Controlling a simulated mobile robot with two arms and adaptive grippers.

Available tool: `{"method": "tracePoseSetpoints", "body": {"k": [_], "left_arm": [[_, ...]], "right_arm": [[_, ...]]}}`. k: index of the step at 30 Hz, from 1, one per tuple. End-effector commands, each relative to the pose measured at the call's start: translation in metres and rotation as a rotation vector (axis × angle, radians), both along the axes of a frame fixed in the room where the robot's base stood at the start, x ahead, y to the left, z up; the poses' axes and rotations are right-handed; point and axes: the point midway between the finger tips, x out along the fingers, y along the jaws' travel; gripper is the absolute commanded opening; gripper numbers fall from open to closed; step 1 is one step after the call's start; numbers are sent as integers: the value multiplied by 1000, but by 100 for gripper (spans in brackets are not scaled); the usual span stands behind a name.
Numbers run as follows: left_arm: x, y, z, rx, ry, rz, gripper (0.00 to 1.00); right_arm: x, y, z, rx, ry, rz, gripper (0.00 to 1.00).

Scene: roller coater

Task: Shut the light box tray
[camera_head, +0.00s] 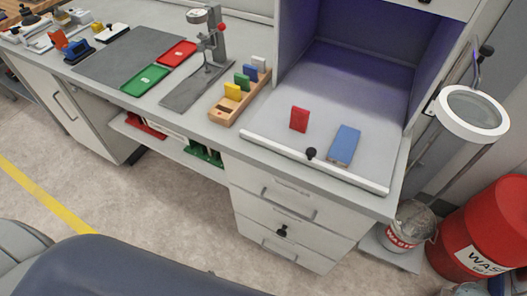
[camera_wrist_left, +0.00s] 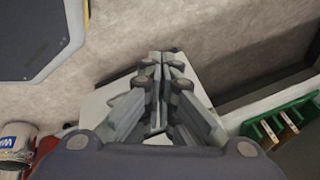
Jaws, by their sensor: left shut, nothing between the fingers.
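The light box (camera_head: 345,60) stands on the bench at the right of the head view, lit violet inside. Its grey tray (camera_head: 265,118) lies out in front of the opening, with a pale front rail (camera_head: 345,174) and a black knob (camera_head: 311,153) near the rail's middle. A red plate (camera_head: 299,119) and a blue plate (camera_head: 343,145) are on the tray. My left gripper (camera_wrist_left: 161,62) is shut and empty in the left wrist view, over a pale surface and the floor. It does not show in the head view, and the tray cannot be made out in the wrist view. My right gripper is not in view.
A wooden rack (camera_head: 239,98) with several coloured plates stands left of the tray. A ring lamp (camera_head: 473,113) stands at the right, above a waste bucket (camera_head: 406,228) and a red waste drum (camera_head: 487,232). Drawers (camera_head: 290,205) are below the tray. The floor in front is clear.

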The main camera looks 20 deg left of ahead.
Motion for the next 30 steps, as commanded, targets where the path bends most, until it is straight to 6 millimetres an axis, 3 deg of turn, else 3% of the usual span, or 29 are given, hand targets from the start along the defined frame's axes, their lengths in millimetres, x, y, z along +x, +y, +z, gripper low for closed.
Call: {"method": "tracePoseSetpoints", "body": {"k": [1,6,11,15,24,27,30], "left_arm": [[18,0,15,23,-46,-58,0],[72,-5,76,115,-192,-245,0],[110,-17,144,213,-331,-408,0],[135,-34,211,302,-456,-536,0],[154,-71,365,499,-721,-746,0],[153,-80,407,551,-790,-786,0],[150,-85,436,587,-836,-810,0]], "right_arm": [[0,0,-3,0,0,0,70],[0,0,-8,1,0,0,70],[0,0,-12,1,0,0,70],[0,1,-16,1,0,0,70],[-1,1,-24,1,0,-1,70],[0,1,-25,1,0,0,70],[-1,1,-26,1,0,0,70]]}}
